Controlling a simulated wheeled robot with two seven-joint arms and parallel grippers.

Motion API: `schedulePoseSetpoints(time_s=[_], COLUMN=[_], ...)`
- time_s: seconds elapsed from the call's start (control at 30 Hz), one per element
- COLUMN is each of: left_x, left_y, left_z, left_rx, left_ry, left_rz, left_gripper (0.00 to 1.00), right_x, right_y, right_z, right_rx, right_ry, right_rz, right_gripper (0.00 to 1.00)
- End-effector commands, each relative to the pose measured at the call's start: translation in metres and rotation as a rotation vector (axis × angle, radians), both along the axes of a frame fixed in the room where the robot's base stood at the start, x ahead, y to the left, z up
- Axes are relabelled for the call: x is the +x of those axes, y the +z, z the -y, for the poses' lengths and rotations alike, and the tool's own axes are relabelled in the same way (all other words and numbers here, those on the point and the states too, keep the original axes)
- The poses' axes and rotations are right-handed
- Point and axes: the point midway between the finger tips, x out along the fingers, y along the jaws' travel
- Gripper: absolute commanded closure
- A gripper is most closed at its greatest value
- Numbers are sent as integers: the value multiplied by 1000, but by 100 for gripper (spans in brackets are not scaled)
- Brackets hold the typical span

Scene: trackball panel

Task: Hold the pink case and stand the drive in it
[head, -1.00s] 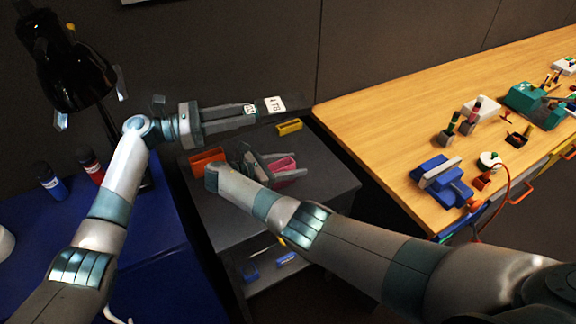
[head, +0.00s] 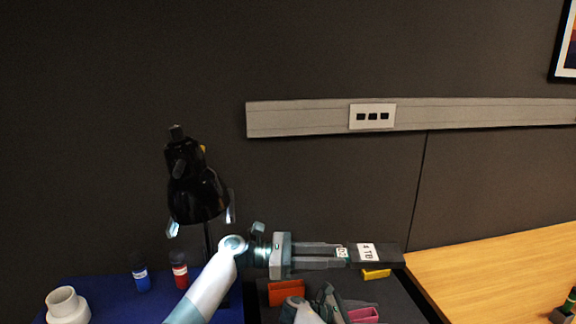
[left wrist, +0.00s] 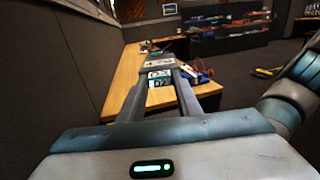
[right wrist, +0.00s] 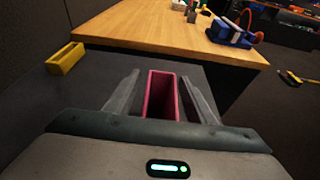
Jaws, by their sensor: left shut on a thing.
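The drive (head: 388,256) is a long dark slab with a white "4TB" label. My left gripper (head: 338,254) is shut on its near end and holds it level above the grey top, pointing right. The drive also shows between the fingers in the left wrist view (left wrist: 158,70). The pink case (right wrist: 162,92) is an upright, open-topped narrow box and looks empty. It is partly cut off at the bottom of the head view (head: 364,315). My right gripper (right wrist: 161,76) has one finger on each side of the case, with narrow gaps showing.
An orange holder (head: 286,292) and a yellow holder (head: 376,273) stand on the grey top near the case. A black lamp (head: 197,190), a blue bottle (head: 141,275) and a red bottle (head: 179,270) are at left. A wooden bench (head: 500,265) is at right.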

Motion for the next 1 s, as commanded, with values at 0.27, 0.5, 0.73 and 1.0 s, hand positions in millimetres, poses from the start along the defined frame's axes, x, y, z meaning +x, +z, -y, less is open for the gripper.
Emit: schedulePoseSetpoints(time_s=[0.27,0.5,0.73,1.0], left_x=[0,0,0,0], left_y=[1,1,1,1], left_z=[0,0,0,0], left_rx=[-1,-1,-1,-1], left_ry=[0,0,0,0], left_rz=[0,0,0,0], left_gripper=[92,92,92,92], right_x=[-1,-5,-11,-17], right_y=[2,10,21,32], right_z=[-6,-32,-70,-105], right_rx=[1,1,2,1], right_ry=[1,3,3,1], right_rz=[0,1,-2,-1], right_gripper=[50,50,50,50])
